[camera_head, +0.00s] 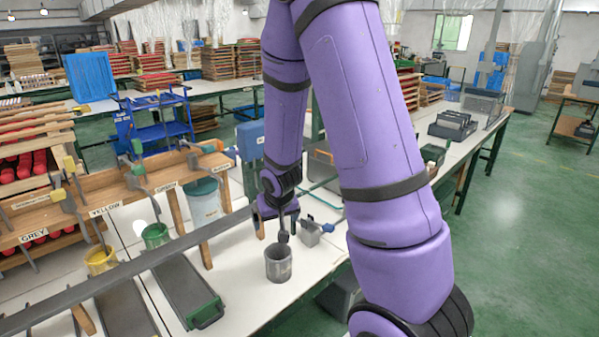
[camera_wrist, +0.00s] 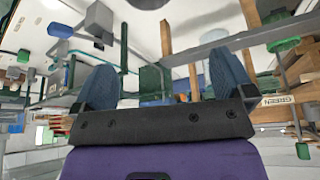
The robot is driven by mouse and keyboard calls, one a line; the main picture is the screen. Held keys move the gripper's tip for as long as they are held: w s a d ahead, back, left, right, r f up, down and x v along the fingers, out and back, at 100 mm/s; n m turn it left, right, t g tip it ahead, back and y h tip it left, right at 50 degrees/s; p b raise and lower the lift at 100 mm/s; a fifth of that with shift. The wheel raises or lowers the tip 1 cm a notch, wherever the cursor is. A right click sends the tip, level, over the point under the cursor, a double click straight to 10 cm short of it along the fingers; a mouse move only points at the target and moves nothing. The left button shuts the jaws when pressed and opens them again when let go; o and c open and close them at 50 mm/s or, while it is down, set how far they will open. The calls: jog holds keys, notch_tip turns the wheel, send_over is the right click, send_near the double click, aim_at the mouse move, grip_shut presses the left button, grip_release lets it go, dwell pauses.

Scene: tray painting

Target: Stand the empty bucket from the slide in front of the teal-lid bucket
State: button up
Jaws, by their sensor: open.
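A grey bucket (camera_head: 279,265) stands upright on the white table. Its open top faces up, and its inside looks dark and empty. My gripper (camera_head: 280,222) is just behind and above the bucket's rim in the head view, partly hidden by dark parts. In the wrist view my two blue fingertips (camera_wrist: 165,85) are spread wide with nothing between them. A dark round edge (camera_wrist: 150,4) at the top may be the bucket.
Grey slides, one with a green end (camera_head: 206,315), slope down at left. A yellow bucket (camera_head: 101,259) and a green bucket (camera_head: 156,236) sit at their tops. A long grey rail (camera_head: 150,262) crosses in front. A grey clamp-like block (camera_head: 311,235) stands right of the grey bucket.

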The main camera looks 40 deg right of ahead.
jog(key=w+a+r+v, duration=0.1)
jog(key=w+v, duration=0.1)
jog(key=v, duration=1)
jog(key=s+a+r+n, duration=0.2)
jog(key=s+a+r, duration=0.2)
jog(key=s+r, duration=0.4)
jog(key=s+a+r+n+y, duration=0.1)
jog(key=s+a+r, duration=0.3)
jog(key=s+r, duration=0.4)
jog(key=s, duration=0.4)
jog(key=shift+r+n+t+y, duration=0.3)
jog(key=shift+n, duration=0.1)
